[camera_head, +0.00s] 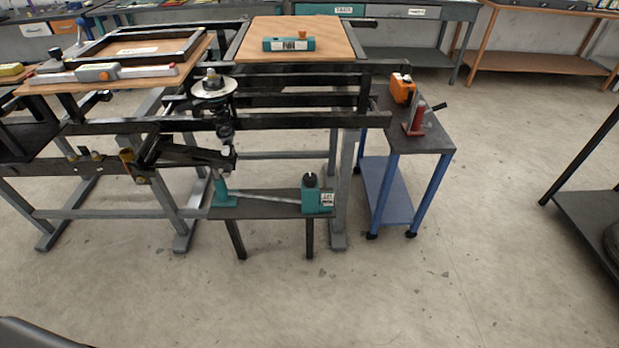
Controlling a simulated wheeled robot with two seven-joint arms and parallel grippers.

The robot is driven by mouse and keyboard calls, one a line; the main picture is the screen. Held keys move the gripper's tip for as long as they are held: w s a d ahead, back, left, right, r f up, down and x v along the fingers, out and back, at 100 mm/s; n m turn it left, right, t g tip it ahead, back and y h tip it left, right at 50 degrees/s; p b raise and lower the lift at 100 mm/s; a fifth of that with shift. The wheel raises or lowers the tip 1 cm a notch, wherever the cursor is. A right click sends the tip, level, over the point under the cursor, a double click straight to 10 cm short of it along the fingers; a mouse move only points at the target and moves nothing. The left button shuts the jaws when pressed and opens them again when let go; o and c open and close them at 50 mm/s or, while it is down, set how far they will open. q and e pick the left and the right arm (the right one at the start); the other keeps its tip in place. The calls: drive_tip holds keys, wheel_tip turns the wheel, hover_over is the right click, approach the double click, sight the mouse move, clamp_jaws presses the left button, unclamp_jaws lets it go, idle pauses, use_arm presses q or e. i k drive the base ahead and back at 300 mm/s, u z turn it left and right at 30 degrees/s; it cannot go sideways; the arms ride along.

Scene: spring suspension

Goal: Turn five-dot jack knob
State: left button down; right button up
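A teal jack box (317,200) with a black knob (310,180) on top and a small white label (327,199) sits on the right end of a low dark bench. The marks on the label are too small to count, so I cannot tell whether it bears five dots. A grey bar (262,194) runs from the box to a teal upright (221,190) under the spring assembly (223,122). Another teal device (289,44) with an orange knob (302,34) and a label lies on the wooden board behind. Neither of my grippers is in view.
A black frame on grey legs (338,210) stands around the bench. A blue-legged cart (437,140) to its right holds an orange device (402,88) and a red tool (415,117). A dark shelf (590,215) is at the right edge. The concrete floor (420,290) in front is clear.

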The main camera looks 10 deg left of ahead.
sight(310, 180)
drive_tip(key=k, duration=0.55)
drive_tip(key=u, duration=0.7)
drive_tip(key=i, duration=1.25)
drive_tip(key=z, duration=0.75)
